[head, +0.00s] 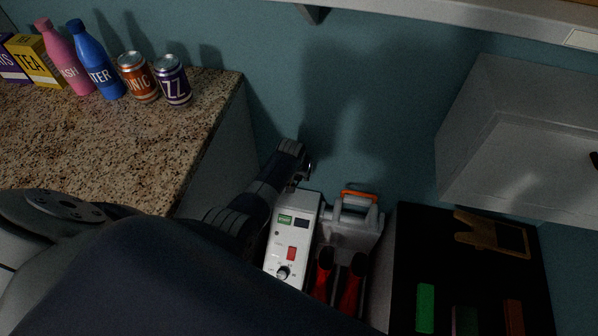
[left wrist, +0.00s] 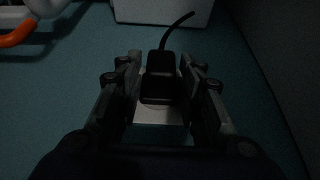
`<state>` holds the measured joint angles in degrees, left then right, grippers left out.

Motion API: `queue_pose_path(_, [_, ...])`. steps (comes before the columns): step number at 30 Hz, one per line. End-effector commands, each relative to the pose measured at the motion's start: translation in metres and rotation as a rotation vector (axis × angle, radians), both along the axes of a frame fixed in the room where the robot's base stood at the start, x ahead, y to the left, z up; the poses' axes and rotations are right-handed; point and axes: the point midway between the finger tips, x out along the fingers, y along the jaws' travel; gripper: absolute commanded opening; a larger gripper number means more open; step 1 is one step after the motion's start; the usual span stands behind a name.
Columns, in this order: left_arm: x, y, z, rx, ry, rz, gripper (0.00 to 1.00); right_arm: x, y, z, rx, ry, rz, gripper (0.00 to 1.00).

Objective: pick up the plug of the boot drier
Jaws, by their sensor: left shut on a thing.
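The black plug (left wrist: 162,82), with its dark cable curving up behind it, shows in the left wrist view. My left gripper (left wrist: 160,95) is shut on it, one finger on each side. A pale plate (left wrist: 160,112) on the teal wall lies just behind the plug; I cannot tell whether the plug touches it. In the head view my left gripper (head: 299,168) is near the wall, just above the boot drier (head: 292,238), a white box with a red switch and a knob. The plug is hidden there. My right gripper is not in view.
Red boots (head: 350,282) and an orange-handled rack (head: 352,218) stand right of the white box. A speckled counter (head: 120,140) with bottles, cans and boxes is at left. A pale wall cabinet (head: 510,140) and a dark panel (head: 420,240) are at right.

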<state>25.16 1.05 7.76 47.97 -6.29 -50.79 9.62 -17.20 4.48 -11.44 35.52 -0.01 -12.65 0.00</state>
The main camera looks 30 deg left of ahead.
Motion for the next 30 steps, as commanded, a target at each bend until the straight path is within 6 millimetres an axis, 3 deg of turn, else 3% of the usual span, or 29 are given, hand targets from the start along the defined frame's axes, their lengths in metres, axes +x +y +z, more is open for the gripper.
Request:
queue_pose_path(10, [-0.004, -0.001, 0.012, 0.001, -0.002, 0.0, 0.1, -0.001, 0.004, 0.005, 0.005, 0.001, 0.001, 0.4])
queue_pose_path(22, [-0.004, -0.001, 0.076, 0.001, -0.003, -0.001, 0.1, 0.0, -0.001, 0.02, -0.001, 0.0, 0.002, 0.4])
queue_pose_path(30, [-0.061, -0.016, 0.07, -0.002, 0.003, 0.0, 0.1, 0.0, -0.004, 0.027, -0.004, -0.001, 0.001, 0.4])
